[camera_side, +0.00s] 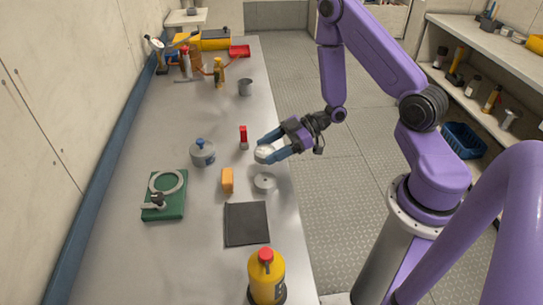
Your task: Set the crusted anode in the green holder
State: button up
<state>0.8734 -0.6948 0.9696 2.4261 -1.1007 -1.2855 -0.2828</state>
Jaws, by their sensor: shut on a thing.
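My gripper (266,146) is shut on a pale, whitish round piece (263,154), which looks like the crusted anode. It holds the piece near the right edge of the bench; the fingers partly hide it, and I cannot tell its height above the surface. The green holder (178,210) lies on the left of the bench, apart from my gripper. It has a green base with a pale ring and a dark clamp-like part on top. A second grey disc (264,182) with a small central hole lies on the bench just in front of the held piece.
A dark mat (247,224) and a yellow bottle (266,277) are nearer the camera.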

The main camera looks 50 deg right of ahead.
jog(key=shift+f, duration=1.4)
jog(key=shift+f, duration=0.2)
jog(key=o, duration=1.4)
jog(key=shift+o, duration=0.2)
jog(key=v, duration=1.7)
jog(key=w+a+n+g+h, duration=0.2)
jog(key=w+a+h, duration=0.1)
jog(key=w+h, duration=0.4)
jog(key=s+a+r+m+g+h, duration=0.1)
jog(key=s+a+r+h, duration=0.3)
jog(key=s+a+r, duration=0.5)
jog(key=a, duration=0.3)
jog(key=shift+a+m+g, duration=0.25)
jog(key=shift+m+g, duration=0.05)
jog(key=shift+m, duration=0.1)
jog(key=shift+o, duration=0.3)
jog(key=s+a+r+g, duration=0.1)
jog(key=s+r+g, duration=0.2)
jog(key=s, duration=0.9)
jog(key=shift+s+a, duration=0.4)
